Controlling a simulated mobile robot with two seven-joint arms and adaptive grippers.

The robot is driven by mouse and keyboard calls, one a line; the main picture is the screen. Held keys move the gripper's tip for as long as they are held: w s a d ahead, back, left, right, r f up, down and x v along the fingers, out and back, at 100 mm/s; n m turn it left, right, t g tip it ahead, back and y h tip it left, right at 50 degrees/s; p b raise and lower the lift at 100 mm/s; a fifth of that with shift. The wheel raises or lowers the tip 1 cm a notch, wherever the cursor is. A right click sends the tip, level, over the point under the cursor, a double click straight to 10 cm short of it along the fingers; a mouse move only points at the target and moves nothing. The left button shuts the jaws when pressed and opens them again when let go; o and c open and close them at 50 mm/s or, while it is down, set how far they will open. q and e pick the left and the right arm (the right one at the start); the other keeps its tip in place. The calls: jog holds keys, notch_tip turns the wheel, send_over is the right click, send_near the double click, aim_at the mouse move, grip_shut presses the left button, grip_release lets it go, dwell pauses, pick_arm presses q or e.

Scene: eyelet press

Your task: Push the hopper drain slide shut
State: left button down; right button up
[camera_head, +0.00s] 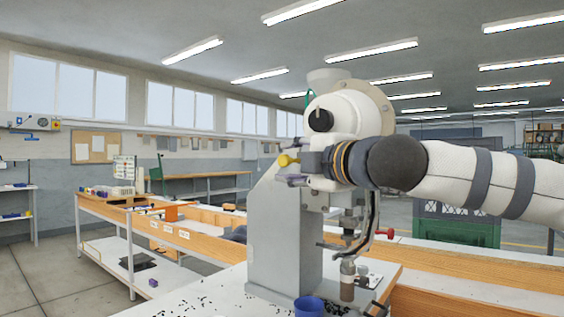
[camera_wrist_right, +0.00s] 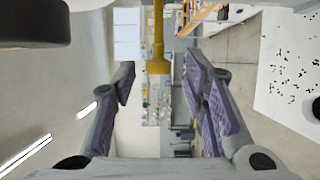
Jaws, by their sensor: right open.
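The press has a grey column (camera_head: 268,235) and a rounded white head (camera_head: 352,112), with a pale hopper (camera_head: 328,78) on top. A yellow knob (camera_head: 286,160) shows at the left side of the head; I cannot tell whether it belongs to the drain slide. My right gripper (camera_head: 291,169) is open beside the knob, its arm crossing in front of the head. In the right wrist view, a yellow rod with a thicker end (camera_wrist_right: 157,64) lies between the spread purple-padded fingers, apart from both. How far the slide is out is hidden. My left gripper is out of view.
A blue cup (camera_head: 308,306) stands at the press's foot on a white bench top (camera_head: 215,292) strewn with small black pieces. A red knob (camera_head: 386,233) sticks out on the right. A long wooden-edged bench (camera_head: 205,246) runs behind. Open floor lies at the left.

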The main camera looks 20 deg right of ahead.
aim_at(284, 161)
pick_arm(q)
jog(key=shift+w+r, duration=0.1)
pick_arm(e)
jog(key=shift+x, duration=1.5)
jog(key=shift+c, duration=0.5)
